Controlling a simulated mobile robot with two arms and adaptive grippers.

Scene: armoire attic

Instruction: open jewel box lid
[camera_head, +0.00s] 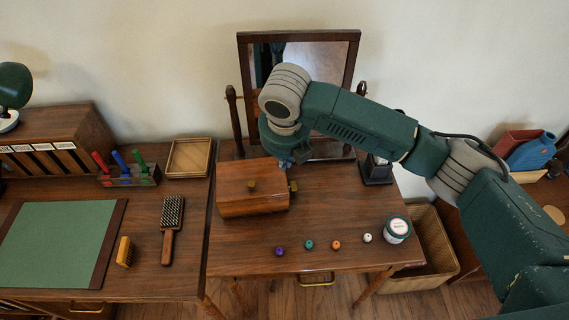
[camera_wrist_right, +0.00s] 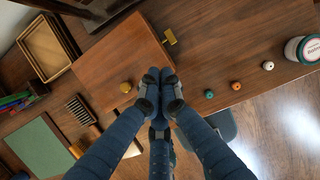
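The wooden jewel box (camera_head: 252,202) sits on the dressing table with its lid down. A round brass knob (camera_head: 252,186) is on it, and a brass fitting (camera_head: 293,186) shows at its right side. In the right wrist view the box's wooden face (camera_wrist_right: 105,60), the knob (camera_wrist_right: 126,87) and the brass fitting (camera_wrist_right: 170,37) also show. My right gripper (camera_head: 286,162) is by the box's back right corner, partly hidden by its own arm. In the wrist view its fingertips (camera_wrist_right: 160,76) are together with nothing seen between them. Contact with the box cannot be told. My left gripper is out of view.
A mirror (camera_head: 325,60) stands behind the box. Small coloured balls (camera_head: 309,244) and a white jar (camera_head: 397,229) lie at the table's front right. A dark lantern-like object (camera_head: 377,172) stands right of the mirror. A desk with a hairbrush (camera_head: 170,228) adjoins at left.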

